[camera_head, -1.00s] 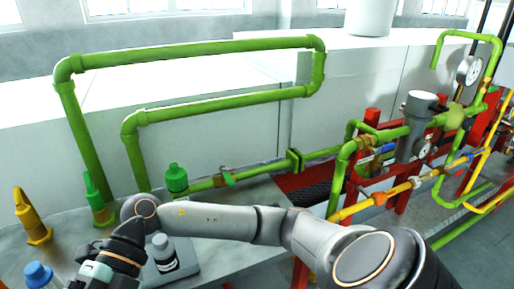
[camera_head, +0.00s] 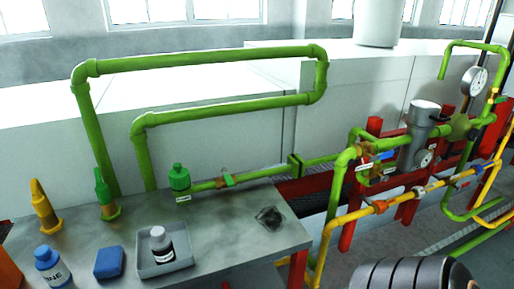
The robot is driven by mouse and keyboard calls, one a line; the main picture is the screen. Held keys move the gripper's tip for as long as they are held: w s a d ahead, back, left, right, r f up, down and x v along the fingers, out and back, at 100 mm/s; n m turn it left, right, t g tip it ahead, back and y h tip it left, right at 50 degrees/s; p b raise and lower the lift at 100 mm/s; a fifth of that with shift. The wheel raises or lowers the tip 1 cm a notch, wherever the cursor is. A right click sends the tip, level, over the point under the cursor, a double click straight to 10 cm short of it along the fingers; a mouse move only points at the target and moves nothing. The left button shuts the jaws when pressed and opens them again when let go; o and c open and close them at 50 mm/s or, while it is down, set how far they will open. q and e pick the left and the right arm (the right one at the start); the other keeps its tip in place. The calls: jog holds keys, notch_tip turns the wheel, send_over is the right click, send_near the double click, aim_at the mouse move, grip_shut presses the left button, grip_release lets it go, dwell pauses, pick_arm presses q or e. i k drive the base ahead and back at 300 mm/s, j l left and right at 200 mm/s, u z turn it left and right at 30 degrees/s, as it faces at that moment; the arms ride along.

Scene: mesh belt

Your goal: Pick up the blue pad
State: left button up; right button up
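The blue pad (camera_head: 109,263) lies flat on the grey table (camera_head: 215,240) at the lower left. It sits between a blue-capped bottle (camera_head: 52,266) on its left and a grey tray (camera_head: 178,265) on its right, apart from the tray. Nothing covers the pad.
A white-capped bottle (camera_head: 161,243) stands in the tray. Yellow (camera_head: 44,208) and green (camera_head: 105,195) nozzle bottles and a green bottle (camera_head: 179,181) stand behind. A dark mesh piece (camera_head: 269,218) lies at the right. Green pipes (camera_head: 140,160) rise behind the table.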

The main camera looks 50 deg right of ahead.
aim_at(109, 260)
jog(key=i+z, duration=0.15)
jog(key=z, duration=0.15)
jog(key=i+z, duration=0.3)
jog(key=k+z, duration=0.1)
jog(key=z, duration=0.9)
